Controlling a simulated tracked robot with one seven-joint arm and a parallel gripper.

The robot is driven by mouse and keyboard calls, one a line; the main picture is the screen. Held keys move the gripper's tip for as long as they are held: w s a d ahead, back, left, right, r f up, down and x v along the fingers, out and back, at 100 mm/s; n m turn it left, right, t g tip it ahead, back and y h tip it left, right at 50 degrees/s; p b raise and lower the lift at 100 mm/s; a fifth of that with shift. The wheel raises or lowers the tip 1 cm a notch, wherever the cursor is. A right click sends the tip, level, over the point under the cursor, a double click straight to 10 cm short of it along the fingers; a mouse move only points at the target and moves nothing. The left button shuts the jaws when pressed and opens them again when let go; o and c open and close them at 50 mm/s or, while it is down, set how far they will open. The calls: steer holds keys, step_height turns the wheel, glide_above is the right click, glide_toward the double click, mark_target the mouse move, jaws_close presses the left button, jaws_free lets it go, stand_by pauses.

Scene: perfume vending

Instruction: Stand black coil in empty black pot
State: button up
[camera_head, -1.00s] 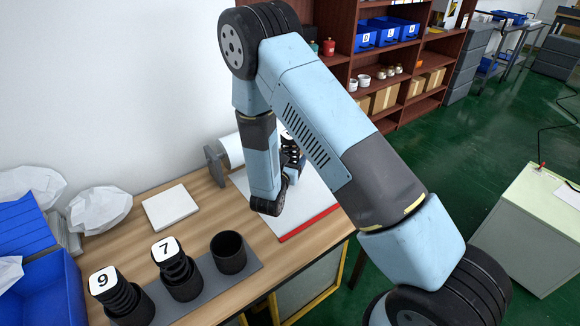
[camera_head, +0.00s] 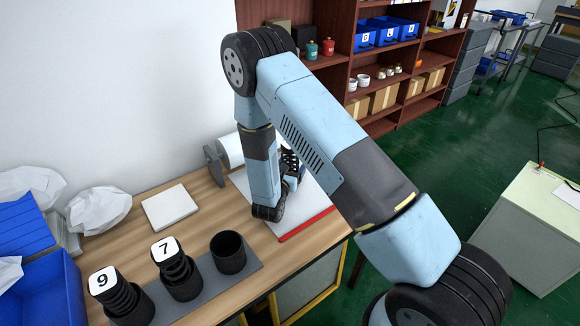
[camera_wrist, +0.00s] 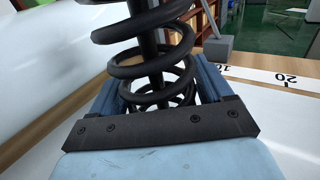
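The black coil (camera_wrist: 150,55), with a dark rod up its middle, fills the upper middle of the wrist view. It stands between the two blue fingers of my gripper (camera_wrist: 160,90), close to both. I cannot tell whether they press on it. In the head view the coil (camera_head: 291,162) shows partly behind my arm, over the white board; its top is hidden. The empty black pot (camera_head: 229,263) stands at the right end of a grey base strip (camera_head: 252,266), its mouth open upward.
On the same strip, black pots hold coils with tags 7 (camera_head: 164,248) and 9 (camera_head: 102,279). A white tile (camera_head: 170,207), crumpled white bags (camera_head: 98,210) and a blue bin (camera_head: 45,290) lie left. A white roll (camera_head: 230,150) stands behind the white board (camera_head: 312,205).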

steer(key=shift+o, duration=1.4)
steer(key=shift+v, duration=3.75)
